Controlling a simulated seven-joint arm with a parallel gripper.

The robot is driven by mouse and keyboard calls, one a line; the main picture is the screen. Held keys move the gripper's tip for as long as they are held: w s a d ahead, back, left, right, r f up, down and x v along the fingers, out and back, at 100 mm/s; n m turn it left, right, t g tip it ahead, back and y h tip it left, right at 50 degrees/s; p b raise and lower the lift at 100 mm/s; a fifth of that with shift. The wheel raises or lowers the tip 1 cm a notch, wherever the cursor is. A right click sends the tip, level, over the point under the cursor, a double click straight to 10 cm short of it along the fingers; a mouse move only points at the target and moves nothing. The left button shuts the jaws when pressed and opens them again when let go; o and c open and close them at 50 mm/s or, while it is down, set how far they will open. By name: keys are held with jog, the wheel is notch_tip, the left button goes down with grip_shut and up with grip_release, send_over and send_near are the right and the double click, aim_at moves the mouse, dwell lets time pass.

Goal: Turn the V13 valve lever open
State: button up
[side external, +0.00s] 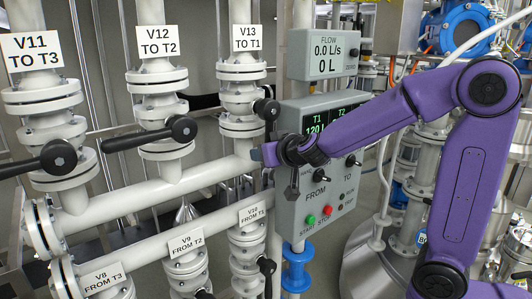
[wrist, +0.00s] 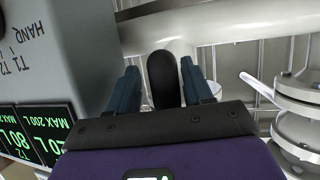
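The V13 valve (side external: 240,103) stands on a white pipe under the "V13 TO T1" sign (side external: 247,38). Its black lever (side external: 266,112) is at the valve's right side and appears to point downward. My gripper (side external: 262,154) is just below it, by the left edge of the control box. In the wrist view the black rounded lever end (wrist: 163,82) lies between the two dark fingers of my gripper (wrist: 165,78). A gap shows on its left; the right finger is close to it, and I cannot tell whether they touch. The fingers are apart.
The grey control box (side external: 310,205) with displays and knobs is directly right of my gripper; it also shows in the wrist view (wrist: 85,45). The V12 lever (side external: 150,134) and V11 lever (side external: 40,161) stick out sideways at left. White pipes (side external: 150,195) run below.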

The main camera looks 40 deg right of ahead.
jog(key=shift+a, duration=0.15)
jog(key=shift+s+a+r, duration=0.1)
jog(key=shift+s+r, duration=0.2)
jog(key=shift+s, duration=0.15)
jog(key=v, duration=1.6)
jog(key=shift+s, duration=0.2)
jog(key=shift+w, duration=0.1)
